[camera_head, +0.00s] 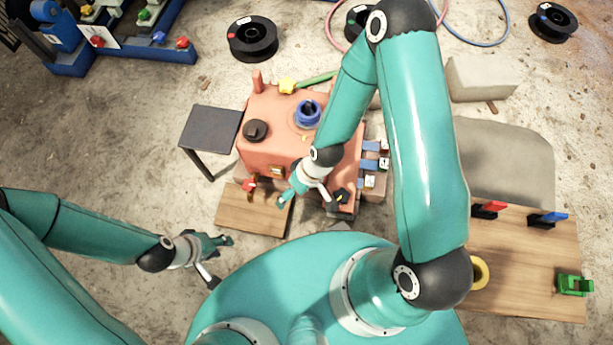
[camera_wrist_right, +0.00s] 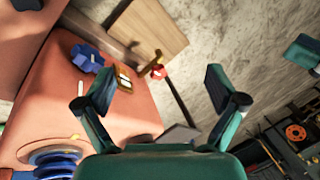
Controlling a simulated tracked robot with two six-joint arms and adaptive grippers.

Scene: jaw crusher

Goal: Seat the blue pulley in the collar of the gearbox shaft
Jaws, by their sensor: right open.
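The orange gearbox (camera_head: 270,150) stands in the middle of the head view. The blue pulley (camera_head: 308,115) stands upright on its top, with a pale round collar (camera_head: 295,122) around its foot. I cannot tell how deep it sits. My left gripper (camera_head: 222,259) is open and empty, left of my base, away from the gearbox.
A black knob (camera_head: 255,130) and a brass block (camera_head: 277,170) are on the gearbox. A small dark table (camera_head: 211,126) stands left. A wooden board (camera_head: 240,212) lies in front, beside a red valve (camera_head: 249,185). Another wooden table (camera_head: 520,260) with parts is at right.

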